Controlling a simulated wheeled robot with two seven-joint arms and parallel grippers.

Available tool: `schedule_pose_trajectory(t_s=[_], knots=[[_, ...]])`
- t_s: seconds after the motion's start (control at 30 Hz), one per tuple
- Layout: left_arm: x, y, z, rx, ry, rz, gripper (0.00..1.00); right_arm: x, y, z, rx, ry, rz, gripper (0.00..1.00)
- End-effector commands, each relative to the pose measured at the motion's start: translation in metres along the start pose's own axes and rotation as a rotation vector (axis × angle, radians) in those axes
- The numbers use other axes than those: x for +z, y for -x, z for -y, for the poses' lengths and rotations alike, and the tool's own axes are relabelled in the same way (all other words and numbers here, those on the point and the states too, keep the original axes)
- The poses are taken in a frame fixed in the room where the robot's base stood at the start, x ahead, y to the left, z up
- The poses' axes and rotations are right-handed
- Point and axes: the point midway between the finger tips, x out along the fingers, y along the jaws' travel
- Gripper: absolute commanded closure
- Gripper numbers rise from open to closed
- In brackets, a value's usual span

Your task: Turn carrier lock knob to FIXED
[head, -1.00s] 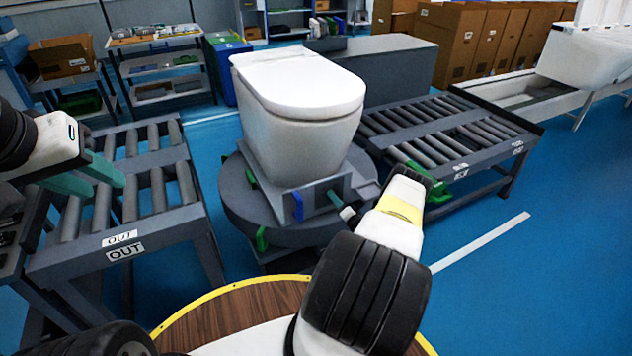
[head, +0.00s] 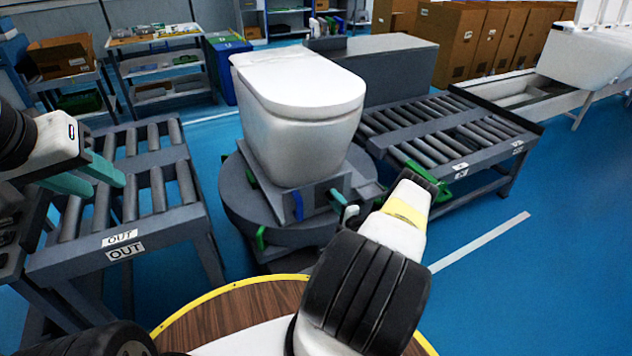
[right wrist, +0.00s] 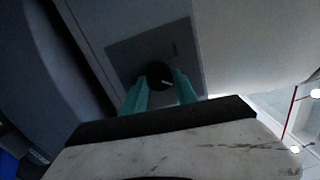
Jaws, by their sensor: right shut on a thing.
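The carrier lock knob (right wrist: 158,70) is a round black knob with a short pale line across it, on a dark plate on the carrier's side. My right gripper (right wrist: 160,82) has its two teal fingers on either side of the knob, shut on it. In the head view the right gripper (head: 338,198) reaches the front face of the grey carrier (head: 315,205), and the knob is hidden there. The white toilet (head: 300,110) stands on the carrier. My left gripper (head: 112,178) is open and empty above the left roller conveyor. The knob's position labels cannot be read.
The carrier sits on a round grey turntable (head: 240,205). A roller conveyor (head: 150,200) marked OUT stands at the left, another conveyor (head: 440,135) at the right. Cardboard boxes (head: 470,40) and shelves (head: 160,70) stand behind. Blue floor is clear at the right front.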

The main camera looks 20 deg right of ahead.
Motion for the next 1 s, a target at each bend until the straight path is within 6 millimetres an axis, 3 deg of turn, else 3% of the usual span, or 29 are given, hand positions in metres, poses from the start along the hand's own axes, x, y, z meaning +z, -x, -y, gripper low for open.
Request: schedule_pose_trajectory(t_s=[0.47,0.5,0.57,0.87,1.0], knots=[[0.0,0.0,0.0,0.0,0.0,0.0,0.64,-0.0011,0.0008,-0.0006,0.001,-0.012,-0.003,1.0],[0.0,0.0,0.0,0.0,0.0,0.0,0.64,-0.0011,0.0008,-0.0006,0.001,-0.012,-0.003,0.58],[0.0,0.0,0.0,0.0,0.0,0.0,0.64,-0.001,0.0007,-0.0006,0.001,-0.012,-0.003,0.46],[0.0,0.0,0.0,0.0,0.0,0.0,0.64,-0.0003,0.0005,-0.0004,0.001,-0.011,-0.001,0.44],[0.0,0.0,0.0,0.0,0.0,0.0,0.64,-0.0011,0.0096,-0.0005,0.002,-0.012,-0.002,0.44]])
